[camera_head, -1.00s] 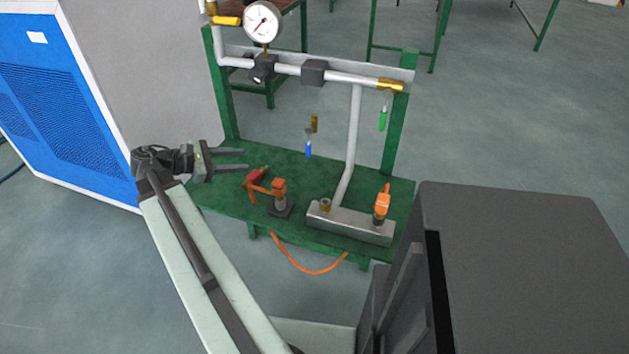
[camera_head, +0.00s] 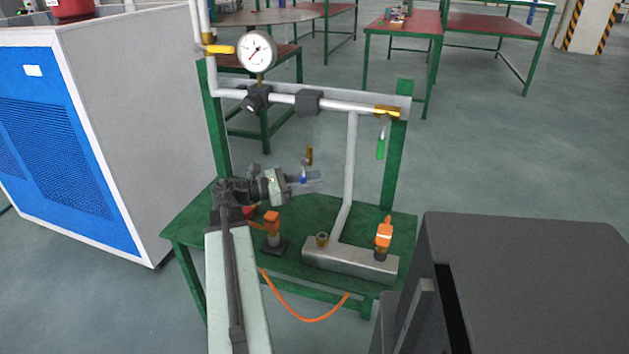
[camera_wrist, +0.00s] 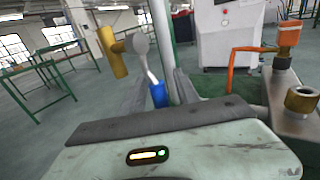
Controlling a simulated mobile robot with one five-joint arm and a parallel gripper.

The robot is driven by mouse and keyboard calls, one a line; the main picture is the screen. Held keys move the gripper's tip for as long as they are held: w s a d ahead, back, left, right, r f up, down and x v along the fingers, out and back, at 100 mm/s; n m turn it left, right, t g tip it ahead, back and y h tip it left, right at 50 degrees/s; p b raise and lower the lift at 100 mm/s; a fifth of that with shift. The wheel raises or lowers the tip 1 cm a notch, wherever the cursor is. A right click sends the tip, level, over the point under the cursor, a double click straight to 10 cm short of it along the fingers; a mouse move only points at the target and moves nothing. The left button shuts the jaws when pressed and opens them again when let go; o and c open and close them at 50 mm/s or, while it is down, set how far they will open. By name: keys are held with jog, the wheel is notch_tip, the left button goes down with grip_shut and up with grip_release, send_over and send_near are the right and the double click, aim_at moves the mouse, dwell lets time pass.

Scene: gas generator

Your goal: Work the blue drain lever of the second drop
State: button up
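The second drop's small brass valve (camera_head: 309,154) hangs behind the green bench, with its lever pointing down. The lever's blue grip (camera_head: 303,179) is partly hidden by my gripper (camera_head: 312,181), which reaches it from the left. In the wrist view the brass valve (camera_wrist: 112,52), the grey lever stem and the blue grip (camera_wrist: 158,95) stand just beyond my gripper. The blue grip appears to lie between my fingers, which look apart. I cannot tell whether either finger touches it.
A green-handled lever (camera_head: 380,147) hangs to the right. A gauge (camera_head: 257,51) and pipe run above. A blue-grey cabinet (camera_head: 150,130) stands left.

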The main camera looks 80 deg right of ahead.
jog(key=shift+s, duration=0.2)
grip_shut()
dwell(1.2)
